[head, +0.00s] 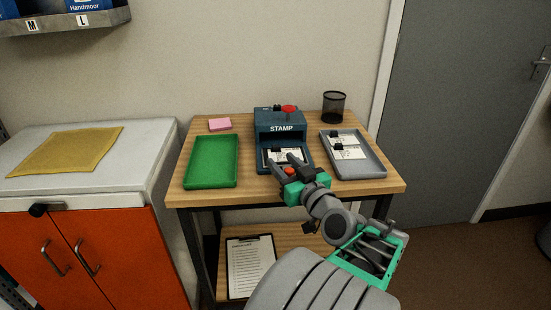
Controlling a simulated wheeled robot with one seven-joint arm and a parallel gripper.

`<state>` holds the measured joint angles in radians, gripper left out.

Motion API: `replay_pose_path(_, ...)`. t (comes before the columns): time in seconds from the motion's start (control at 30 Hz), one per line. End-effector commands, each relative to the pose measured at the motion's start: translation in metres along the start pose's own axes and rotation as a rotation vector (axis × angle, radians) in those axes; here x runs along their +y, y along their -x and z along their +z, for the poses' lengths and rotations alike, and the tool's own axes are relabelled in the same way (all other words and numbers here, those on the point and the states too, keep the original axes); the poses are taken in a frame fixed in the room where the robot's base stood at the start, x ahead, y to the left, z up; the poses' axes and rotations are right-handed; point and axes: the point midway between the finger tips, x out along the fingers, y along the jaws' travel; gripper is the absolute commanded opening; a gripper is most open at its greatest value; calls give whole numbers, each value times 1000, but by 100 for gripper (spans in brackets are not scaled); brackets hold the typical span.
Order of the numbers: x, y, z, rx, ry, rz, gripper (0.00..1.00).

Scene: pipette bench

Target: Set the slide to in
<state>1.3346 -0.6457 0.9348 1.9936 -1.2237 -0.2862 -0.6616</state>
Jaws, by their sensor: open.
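The blue stamp machine (281,127), labelled STAMP and topped with a red knob (289,109), stands in the middle of the wooden table. At its front lower opening is the slide (264,159), with a white card (281,155) on it. How far the slide sticks out is hard to tell, as my gripper covers part of it. My gripper (281,160) is open, its fingers pointing at the slide's front from the near right. I cannot tell whether a finger touches the slide or card.
A green tray (188,183) stands left of the machine, empty. A grey tray (378,171) with white cards stands to the right. A pink pad (220,124) and a black mesh cup (333,107) are at the back. A clipboard (250,266) lies on the shelf below.

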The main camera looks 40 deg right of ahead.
Motion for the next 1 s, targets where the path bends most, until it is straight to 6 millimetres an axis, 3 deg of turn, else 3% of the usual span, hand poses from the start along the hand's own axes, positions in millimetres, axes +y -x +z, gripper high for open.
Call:
replay_pose_path(0.2, -1, -1, 1, 0, 0, -3, 41)
replay_pose_path(0.7, -2, -1, 0, -1, 0, -4, 0)
replay_pose_path(1.0, -2, -1, 1, -1, 0, -3, 0)
